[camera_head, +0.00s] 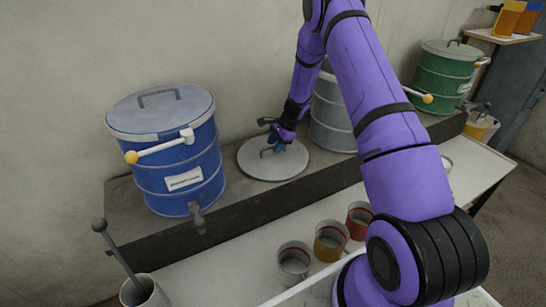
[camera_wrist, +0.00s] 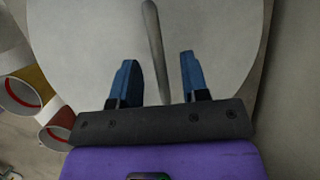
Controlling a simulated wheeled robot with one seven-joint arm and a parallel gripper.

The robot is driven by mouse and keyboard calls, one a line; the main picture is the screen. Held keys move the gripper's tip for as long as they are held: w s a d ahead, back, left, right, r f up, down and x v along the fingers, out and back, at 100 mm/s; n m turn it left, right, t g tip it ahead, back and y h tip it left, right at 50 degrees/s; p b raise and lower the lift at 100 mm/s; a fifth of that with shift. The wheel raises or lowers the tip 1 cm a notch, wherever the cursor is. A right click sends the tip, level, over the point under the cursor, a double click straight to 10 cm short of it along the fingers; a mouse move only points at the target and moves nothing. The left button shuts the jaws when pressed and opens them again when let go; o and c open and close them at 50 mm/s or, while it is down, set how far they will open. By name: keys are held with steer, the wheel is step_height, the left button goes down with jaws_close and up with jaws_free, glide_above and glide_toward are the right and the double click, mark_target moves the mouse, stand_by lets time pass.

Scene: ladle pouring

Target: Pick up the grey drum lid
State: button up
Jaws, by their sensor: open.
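The grey drum lid (camera_head: 256,164) lies flat on the raised shelf between the blue drum and the grey drum. In the wrist view the lid (camera_wrist: 85,40) fills most of the picture, with its bar handle (camera_wrist: 154,50) running up the middle. My gripper (camera_head: 278,148) is just above the lid at its handle. In the wrist view my gripper (camera_wrist: 158,60) is open, with one blue finger on each side of the handle. I cannot tell whether the fingers touch the lid.
A lidded blue drum (camera_head: 182,165) stands left of the lid. An open-looking grey drum (camera_head: 332,115), partly hidden by my arm, stands right, with a green drum (camera_head: 445,75) beyond. Grey (camera_head: 293,262), yellow (camera_head: 329,243) and red (camera_head: 359,221) mugs stand on the lower bench in front.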

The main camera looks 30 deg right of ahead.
steer(key=shift+x, duration=0.95)
jaws_close()
steer(key=shift+r, duration=0.1)
